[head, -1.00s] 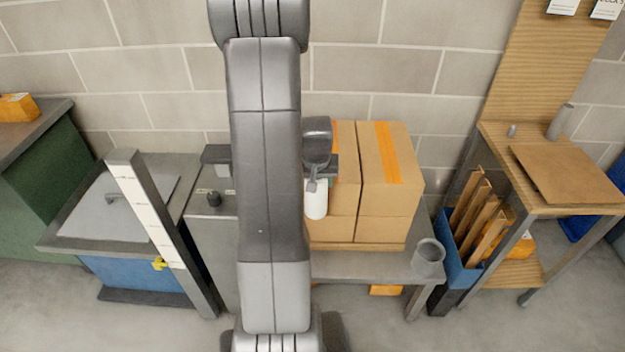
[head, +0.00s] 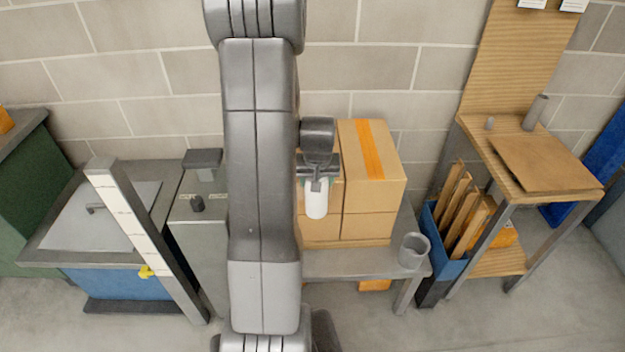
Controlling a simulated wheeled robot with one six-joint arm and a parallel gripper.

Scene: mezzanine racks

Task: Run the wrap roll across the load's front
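The load is a stack of brown cardboard boxes (head: 370,190) with orange tape on top, standing on a low grey bench against the wall. My arm hides its left part. The wrap roll (head: 316,203) is a white upright cylinder in front of the load's visible left part. My gripper (head: 317,180) is directly above the roll, at its top end, and the roll hangs from it. The fingertips are small and partly hidden, but they appear closed around the roll's top. I cannot tell whether the roll touches the boxes.
A grey cup (head: 413,250) stands at the bench's (head: 340,264) right end. A blue bin (head: 440,262) with cardboard pieces and a wooden workstation (head: 545,205) stand further right.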

